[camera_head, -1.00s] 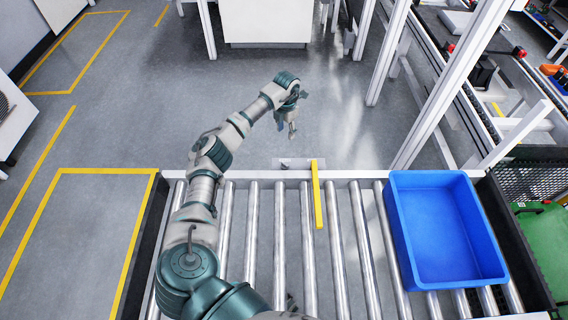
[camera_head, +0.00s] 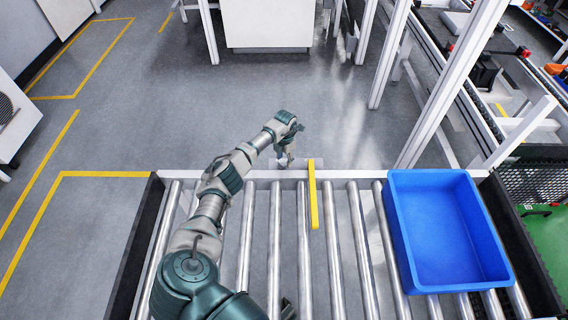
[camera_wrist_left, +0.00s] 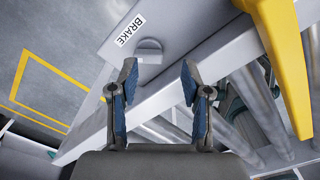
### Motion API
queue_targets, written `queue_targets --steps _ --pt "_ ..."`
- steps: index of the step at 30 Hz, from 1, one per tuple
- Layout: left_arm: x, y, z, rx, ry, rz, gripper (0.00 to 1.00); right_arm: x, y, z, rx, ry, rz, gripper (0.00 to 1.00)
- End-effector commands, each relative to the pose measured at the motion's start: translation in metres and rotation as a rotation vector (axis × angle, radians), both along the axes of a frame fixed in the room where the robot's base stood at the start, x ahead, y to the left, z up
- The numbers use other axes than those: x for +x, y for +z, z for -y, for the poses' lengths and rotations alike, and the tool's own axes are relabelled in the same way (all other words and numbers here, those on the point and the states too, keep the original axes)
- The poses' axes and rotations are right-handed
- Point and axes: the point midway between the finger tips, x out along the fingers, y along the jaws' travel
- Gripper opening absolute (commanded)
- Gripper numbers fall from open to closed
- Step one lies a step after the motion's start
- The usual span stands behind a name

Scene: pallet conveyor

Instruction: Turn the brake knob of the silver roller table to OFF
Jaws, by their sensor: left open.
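The silver roller table (camera_head: 235,175) lies in front of me. A grey plate (camera_wrist_left: 172,18) at its far edge carries a white BRAKE label (camera_wrist_left: 129,30) and a round grey knob (camera_wrist_left: 149,46) in the left wrist view. My left gripper (camera_head: 287,161) reaches over the table to the plate. In the left wrist view its two fingers (camera_wrist_left: 160,82) are open and apart, with the knob just beyond the gap between them. Nothing is between the fingers. The knob is hidden in the head view, and I cannot read its setting. My right gripper is not identifiable.
A yellow bar (camera_head: 313,195) stands close to the right of the plate; it also looms near the fingers in the left wrist view (camera_wrist_left: 280,55). A blue bin (camera_head: 448,232) sits on the rollers at the right. White posts (camera_head: 437,95) rise behind it.

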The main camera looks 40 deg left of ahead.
Motion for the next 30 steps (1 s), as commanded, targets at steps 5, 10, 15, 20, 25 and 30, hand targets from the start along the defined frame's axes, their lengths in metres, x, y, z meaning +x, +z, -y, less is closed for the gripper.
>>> queue_targets --steps 5,10,15,20,25,30 --pt "-0.002 -0.029 -0.009 -0.008 0.004 -0.004 0.48 0.005 0.014 -0.007 -0.007 -0.003 0.005 0.74" --pt "-0.003 -0.040 -0.012 -0.008 0.002 -0.007 0.48 0.008 0.019 -0.009 -0.011 -0.004 0.004 0.74" --pt "-0.005 -0.041 -0.013 0.000 0.005 -0.014 0.54 0.008 0.018 -0.009 -0.007 -0.003 0.004 0.74" --pt "-0.005 -0.040 -0.011 0.004 0.005 -0.016 0.71 0.008 0.017 -0.005 -0.005 -0.003 0.005 0.74" --pt "-0.005 -0.040 -0.012 0.002 0.006 -0.015 0.28 0.008 0.017 -0.005 -0.005 -0.003 0.005 0.74" --pt "-0.004 -0.039 -0.013 0.000 0.007 -0.010 0.06 0.008 0.017 -0.005 -0.005 -0.003 0.005 0.74"
